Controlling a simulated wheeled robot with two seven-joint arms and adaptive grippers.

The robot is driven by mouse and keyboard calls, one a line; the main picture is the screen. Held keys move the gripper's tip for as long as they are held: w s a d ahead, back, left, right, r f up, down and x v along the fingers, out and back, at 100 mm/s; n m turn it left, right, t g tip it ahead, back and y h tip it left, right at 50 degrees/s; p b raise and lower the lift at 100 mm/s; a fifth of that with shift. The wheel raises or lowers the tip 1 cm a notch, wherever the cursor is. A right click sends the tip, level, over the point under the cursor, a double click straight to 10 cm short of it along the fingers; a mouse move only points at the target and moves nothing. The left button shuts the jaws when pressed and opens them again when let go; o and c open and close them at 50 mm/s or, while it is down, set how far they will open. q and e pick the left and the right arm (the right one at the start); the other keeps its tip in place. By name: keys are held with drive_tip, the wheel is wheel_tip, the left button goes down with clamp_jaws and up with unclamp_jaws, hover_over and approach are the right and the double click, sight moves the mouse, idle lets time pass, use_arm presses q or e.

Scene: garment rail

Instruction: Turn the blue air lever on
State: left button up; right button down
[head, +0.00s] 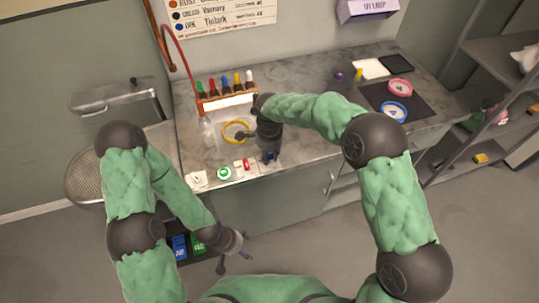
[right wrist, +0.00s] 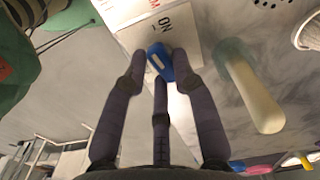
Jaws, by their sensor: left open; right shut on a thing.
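The blue air lever (right wrist: 155,64) sticks out from a white block (right wrist: 160,22) printed with "ON" in the right wrist view. My right gripper (right wrist: 159,76) has its fingers closed around the lever. In the head view this gripper (head: 269,150) is at the front edge of the bench, and its hand hides most of the lever and block. My left gripper (head: 236,262) is open and empty, low in front of the bench cabinets, well away from the lever.
The grey bench (head: 300,90) carries a rack of coloured-cap bottles (head: 226,97), a yellow ring (head: 237,131), a green round button (head: 224,173) and a red switch (head: 246,164) left of the lever. Pink (head: 400,88) and blue (head: 394,112) dishes lie on a dark mat at right.

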sight(269, 158)
drive_tip(key=shift+m, duration=1)
drive_tip(key=c, duration=1)
unclamp_jaws()
drive_tip(key=shift+r, duration=0.1)
wheel_tip(269, 158, up, 12)
drive_tip(key=shift+f, duration=0.1)
drive_tip(key=shift+s, duration=0.1)
